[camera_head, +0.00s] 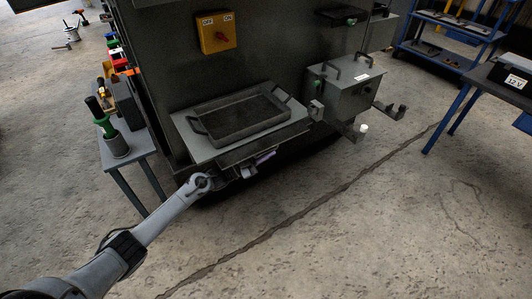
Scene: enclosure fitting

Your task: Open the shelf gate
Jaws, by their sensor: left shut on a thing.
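A light metal shelf (199,143) juts from the dark cabinet and bears a dark tray with handles (240,113). Along the shelf's front edge is a dark flat panel, which looks like the shelf gate (262,143); it hangs just below the shelf top. My left gripper (262,158) reaches in from the lower left and is shut at the lower edge of this panel. Its fingertips are small and partly hidden there, so the exact grip is hard to see. My right gripper is not in view.
A grey box with handles (342,92) is mounted right of the shelf, with brackets sticking out below. A yellow switch panel (216,32) is above. A small side table (134,150) with a green-handled tool stands left. A blue-framed workbench (485,78) is at right. The floor in front is clear.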

